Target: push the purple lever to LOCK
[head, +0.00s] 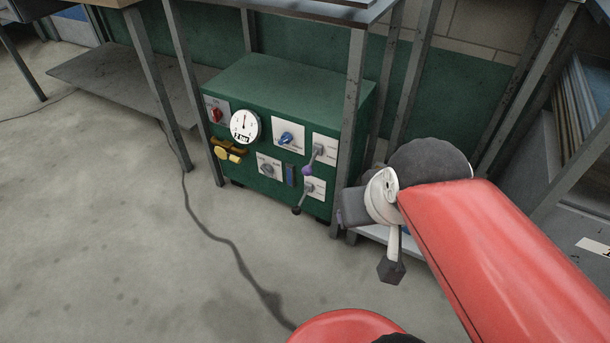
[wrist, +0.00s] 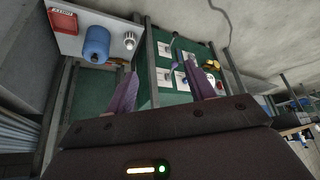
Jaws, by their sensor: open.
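The purple lever is a grey arm with a purple knob (head: 307,170) on a white plate at the right of the green cabinet's front (head: 290,80). In the head view it hangs down and slightly left from its pivot. The plate's lettering is too small to read. In the wrist view the purple knob appears small (wrist: 176,67) between my fingers, some distance beyond them. My gripper (wrist: 161,67) is open and empty, its two purplish fingers spread, and it touches nothing. In the head view my wrist is right of the cabinet; the fingers cannot be made out there.
A second lever with a black knob (head: 297,210) is just below. A gauge (head: 245,126), a red knob (head: 215,114), a blue knob (head: 286,138) and a yellow valve (head: 229,153) share the panel. A metal table leg (head: 349,120) stands by the cabinet's right edge. The floor in front is clear except for a cable.

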